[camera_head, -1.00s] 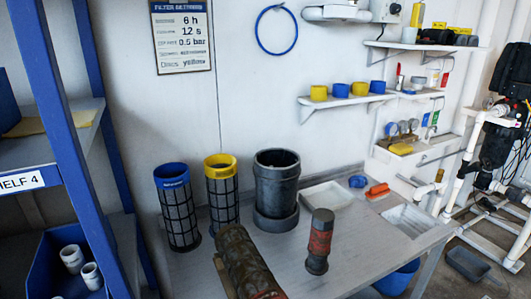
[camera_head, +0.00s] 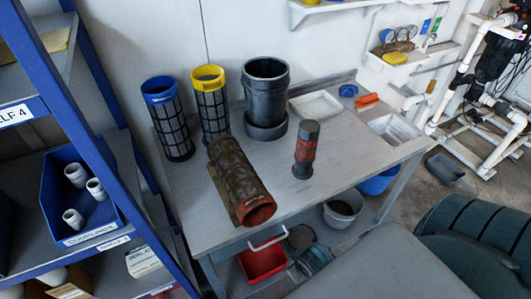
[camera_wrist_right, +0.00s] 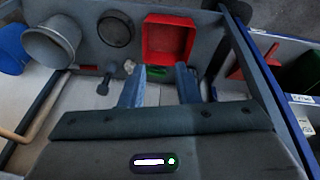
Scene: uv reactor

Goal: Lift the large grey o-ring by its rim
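A dark grey round piece with a raised rim (camera_head: 301,237) lies on the lower shelf of the bench, between a red bin and a grey bucket. It also shows in the right wrist view (camera_wrist_right: 115,28); I cannot tell for sure that it is the large o-ring, or whether its middle is open. My right gripper (camera_wrist_right: 160,80) is open, its two fingers apart with nothing held between them. In that view the round piece lies beyond and left of the fingers, not touched. My left gripper is in neither current view.
The red bin (camera_head: 262,262) and grey bucket (camera_head: 343,209) flank the round piece. The bench top (camera_head: 340,160) overhangs the lower shelf. It carries mesh filters, a dark grey housing (camera_head: 266,90) and a brown, dirty cylinder (camera_head: 238,180). A blue-framed shelf (camera_head: 85,130) stands left.

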